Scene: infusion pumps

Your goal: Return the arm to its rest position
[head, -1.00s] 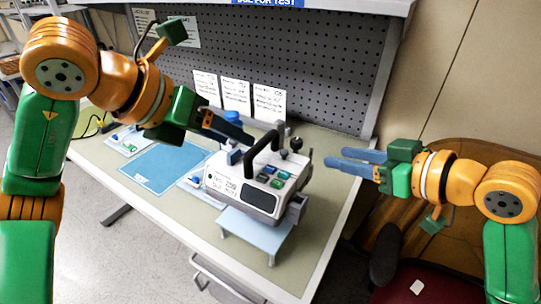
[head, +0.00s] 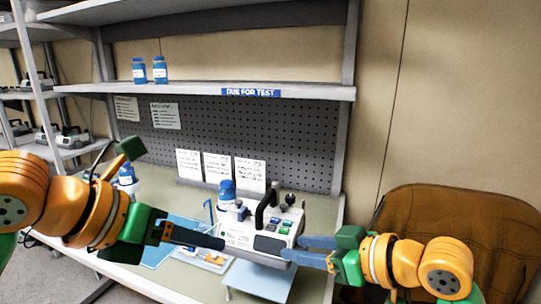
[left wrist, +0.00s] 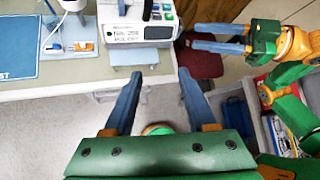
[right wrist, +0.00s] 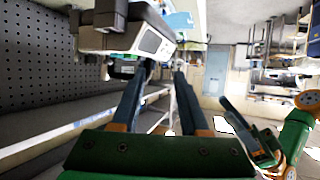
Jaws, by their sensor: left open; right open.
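My left gripper (head: 192,237) is open and empty in the head view, in front of the white infusion pump (head: 262,234). In the left wrist view its two blue fingers (left wrist: 158,88) are apart over the table's front edge, with the pump (left wrist: 140,30) beyond them. My right gripper (head: 308,249) is at the pump's right side in the head view. In the right wrist view its fingers (right wrist: 163,80) are apart with nothing between them, and the pump (right wrist: 125,38) is above and left.
The table carries a blue mat (head: 160,252), a small tray with orange and blue items (head: 205,259) and a blue-capped bottle (head: 227,194). A shelf labelled DUE FOR TEST (head: 205,91) holds two blue bottles. A brown chair (head: 460,235) stands at the right.

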